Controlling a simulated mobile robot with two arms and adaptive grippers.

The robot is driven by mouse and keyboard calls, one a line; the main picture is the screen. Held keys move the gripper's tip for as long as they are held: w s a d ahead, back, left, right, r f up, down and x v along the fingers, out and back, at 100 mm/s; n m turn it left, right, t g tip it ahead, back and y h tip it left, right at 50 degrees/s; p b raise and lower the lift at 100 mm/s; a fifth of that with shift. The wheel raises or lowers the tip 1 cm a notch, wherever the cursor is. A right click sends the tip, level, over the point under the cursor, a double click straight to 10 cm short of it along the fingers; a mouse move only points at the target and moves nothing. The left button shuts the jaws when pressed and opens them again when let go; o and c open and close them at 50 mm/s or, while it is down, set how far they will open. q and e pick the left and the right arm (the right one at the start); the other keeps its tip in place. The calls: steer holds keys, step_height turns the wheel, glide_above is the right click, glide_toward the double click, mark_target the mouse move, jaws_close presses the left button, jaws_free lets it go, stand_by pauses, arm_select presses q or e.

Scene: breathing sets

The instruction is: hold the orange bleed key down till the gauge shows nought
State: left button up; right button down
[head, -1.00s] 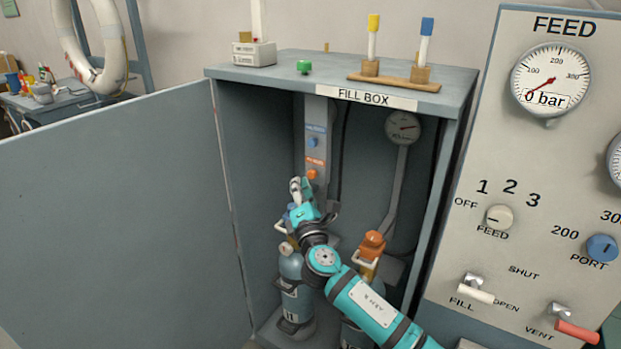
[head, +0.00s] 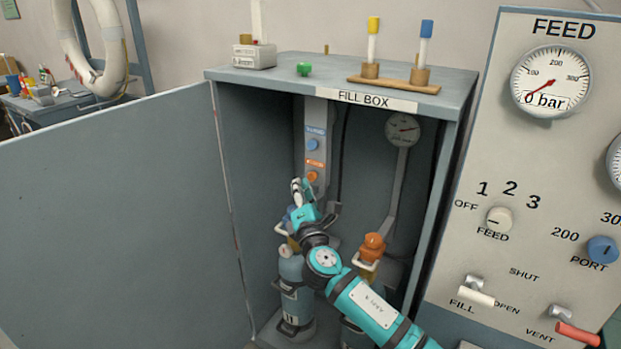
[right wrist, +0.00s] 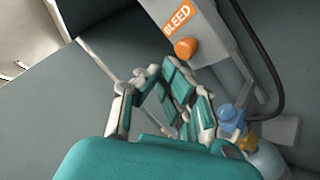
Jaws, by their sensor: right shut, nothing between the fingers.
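The orange bleed key (head: 312,177) is a small round knob under an orange label on the grey column inside the fill box. It also shows in the right wrist view (right wrist: 186,48), below the word BLEED. My right gripper (head: 296,186) is shut and empty, just below and left of the key. In the right wrist view its fingertips (right wrist: 174,72) appear close to the key; I cannot tell whether they touch. A small round gauge (head: 402,128) hangs at the back right of the box, its red needle pointing right; its numbers are too small to read. My left gripper is out of view.
A blue knob (head: 312,145) sits above the orange one. A cylinder with a blue valve (head: 290,270) and one with an orange valve (head: 373,245) stand below. The open door (head: 120,220) fills the left. The FEED gauge (head: 551,80) on the right panel reads 0 bar.

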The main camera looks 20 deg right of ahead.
steer(key=shift+w+d, duration=0.1)
steer(key=shift+d, duration=0.05)
stand_by(0.4)
steer(key=shift+w+d, duration=0.15)
steer(key=shift+d, duration=0.05)
steer(key=shift+w+d+r+b, duration=0.1)
steer(key=shift+w+d+b, duration=0.2)
steer(key=shift+w+d, duration=0.25)
stand_by(2.2)
steer(key=shift+s, duration=0.2)
stand_by(3.5)
steer(key=shift+s+a, duration=0.6)
steer(key=shift+a, duration=0.2)
steer(key=shift+a, duration=0.1)
